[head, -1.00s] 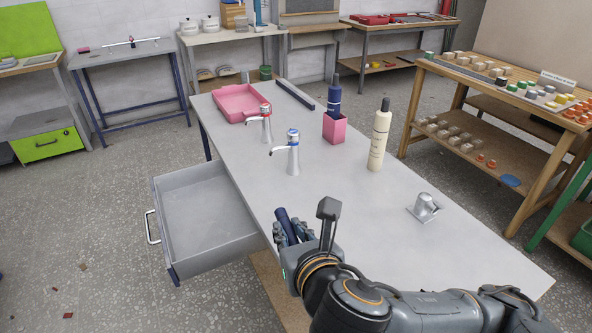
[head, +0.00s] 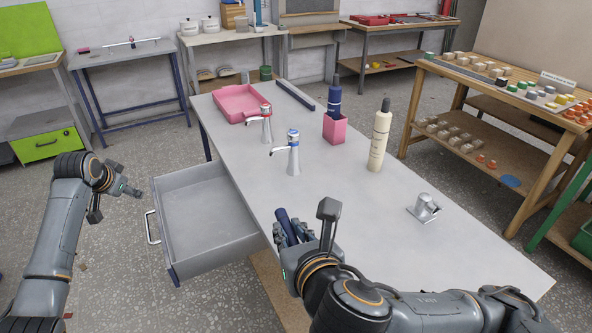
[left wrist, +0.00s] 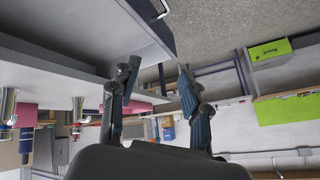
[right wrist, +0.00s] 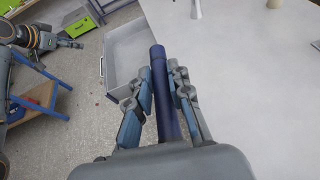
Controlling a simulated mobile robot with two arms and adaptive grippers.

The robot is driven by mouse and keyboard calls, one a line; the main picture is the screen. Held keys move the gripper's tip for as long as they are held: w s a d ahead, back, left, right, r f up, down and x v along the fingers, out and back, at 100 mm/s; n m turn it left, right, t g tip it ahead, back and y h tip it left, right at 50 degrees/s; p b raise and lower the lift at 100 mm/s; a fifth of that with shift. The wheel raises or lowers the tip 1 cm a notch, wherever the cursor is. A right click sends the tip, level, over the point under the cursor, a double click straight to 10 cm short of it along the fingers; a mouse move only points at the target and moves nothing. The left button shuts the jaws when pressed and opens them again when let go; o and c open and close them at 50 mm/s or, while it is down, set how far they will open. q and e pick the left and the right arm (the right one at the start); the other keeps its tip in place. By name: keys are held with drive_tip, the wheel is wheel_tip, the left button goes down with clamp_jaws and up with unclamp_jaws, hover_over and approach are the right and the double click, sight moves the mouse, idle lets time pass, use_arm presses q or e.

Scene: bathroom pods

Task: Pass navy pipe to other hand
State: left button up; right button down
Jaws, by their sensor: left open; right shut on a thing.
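The navy pipe (head: 286,226) is held in my right gripper (head: 296,232) above the near left edge of the table, by the open drawer. In the right wrist view the pipe (right wrist: 159,75) runs lengthwise between the two fingers of the gripper (right wrist: 162,88), its far end sticking out past them. The pipe's near end is hidden by the gripper body. My left gripper (head: 118,200) is to the left of the drawer, well apart from the pipe. In the left wrist view its fingers (left wrist: 158,90) are spread with nothing between them.
A grey drawer (head: 205,262) stands open and empty between the arms.

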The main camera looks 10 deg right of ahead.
use_arm(q)
drive_tip(key=s+d+r+m+h, duration=0.2)
drive_tip(key=d+r+m, duration=0.4)
drive_tip(key=d+r, duration=0.6)
drive_tip(key=s+d+r+m+h, duration=0.1)
drive_tip(key=d+r+m+h, duration=0.2)
drive_tip(key=d+r+m, duration=0.95)
drive_tip(key=m+g+y, duration=0.2)
drive_tip(key=m+g, duration=0.1)
drive_tip(key=m, duration=0.3)
hover_over(281, 215)
drive_tip(key=w+d, duration=0.2)
drive_tip(key=d, duration=0.1)
drive_tip(key=s+f+m+y, duration=0.1)
drive_tip(key=s+m+y, duration=0.25)
drive_tip(key=s, duration=0.25)
drive_tip(key=shift+m+g, duration=0.3)
drive_tip(key=shift+m, duration=0.1)
drive_tip(key=x, duration=1.2)
drive_tip(key=shift+a+f, duration=0.15)
drive_tip(key=shift+a, duration=0.25)
